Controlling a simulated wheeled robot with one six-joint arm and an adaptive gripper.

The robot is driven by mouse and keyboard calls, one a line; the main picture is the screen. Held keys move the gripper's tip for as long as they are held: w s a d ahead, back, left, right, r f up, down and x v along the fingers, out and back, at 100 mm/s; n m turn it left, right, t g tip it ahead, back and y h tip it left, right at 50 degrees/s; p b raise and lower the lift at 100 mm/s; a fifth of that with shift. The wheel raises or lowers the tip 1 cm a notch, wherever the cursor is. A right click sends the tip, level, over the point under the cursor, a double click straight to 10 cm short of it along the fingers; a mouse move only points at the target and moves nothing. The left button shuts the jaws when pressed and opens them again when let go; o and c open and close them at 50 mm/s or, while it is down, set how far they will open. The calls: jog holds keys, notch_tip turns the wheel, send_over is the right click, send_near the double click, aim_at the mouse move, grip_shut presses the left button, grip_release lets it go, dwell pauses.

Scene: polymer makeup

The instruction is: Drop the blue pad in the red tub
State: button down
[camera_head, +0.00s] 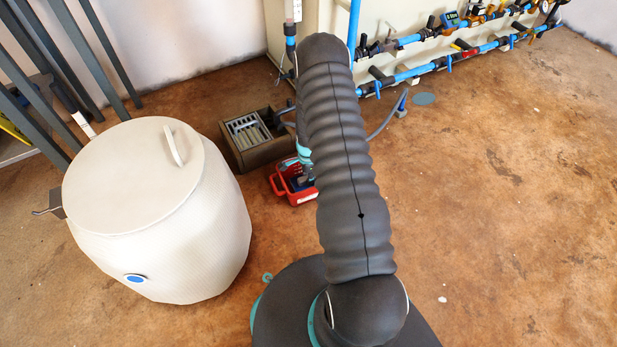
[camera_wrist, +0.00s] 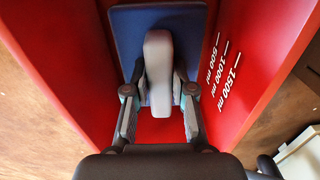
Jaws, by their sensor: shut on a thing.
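In the wrist view, the blue pad (camera_wrist: 195,22) is a flat dark-blue plate with a pale grey grip block (camera_wrist: 158,55) standing on it. My gripper (camera_wrist: 159,80) is shut on this grip block, one finger on each side. The pad is within the walls of the red tub (camera_wrist: 262,45), which has white millilitre marks on its right wall. Red shows below the pad; I cannot tell whether the pad touches the tub's floor. In the head view, the red tub (camera_head: 302,198) stands on the floor, partly hidden by my arm, and my gripper is mostly hidden there.
A brown box (camera_head: 262,154) with a grate stands just behind and left of the tub. A large cream barrel (camera_head: 165,220) with a lid is at the left. Blue pipes (camera_head: 420,72) and valves run along the back. The brown floor at the right is clear.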

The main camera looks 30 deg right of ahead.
jog(key=c, duration=1)
grip_release()
